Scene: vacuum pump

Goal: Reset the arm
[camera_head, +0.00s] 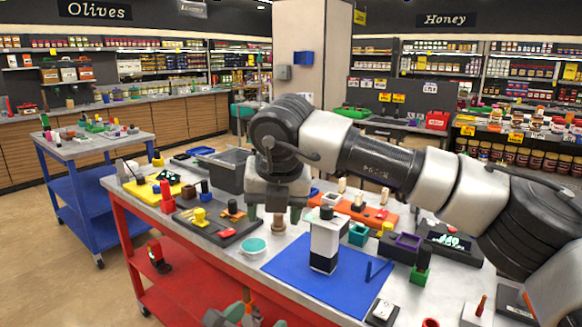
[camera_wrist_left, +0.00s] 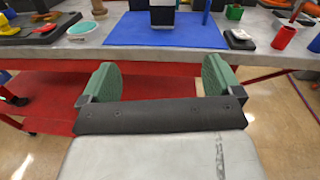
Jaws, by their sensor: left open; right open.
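My right arm reaches in from the right across the head view. Its gripper (camera_head: 274,212) points down, open with nothing visible between its green fingers, at the back-left of the white and black pump body (camera_head: 325,240). The pump body stands upright on the blue mat (camera_head: 290,268), apart from the gripper as far as I can tell. My left gripper (camera_head: 236,316) shows only partly at the bottom edge of the head view. In the left wrist view the left gripper (camera_wrist_left: 160,82) is open and empty in front of the table edge, facing the blue mat (camera_wrist_left: 165,36).
A black tray (camera_head: 215,222) with small parts, a yellow tray (camera_head: 158,188) and a grey bin (camera_head: 228,170) stand further left. An orange tray (camera_head: 352,208) lies behind the pump. A blue cart (camera_head: 92,205) stands apart at left.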

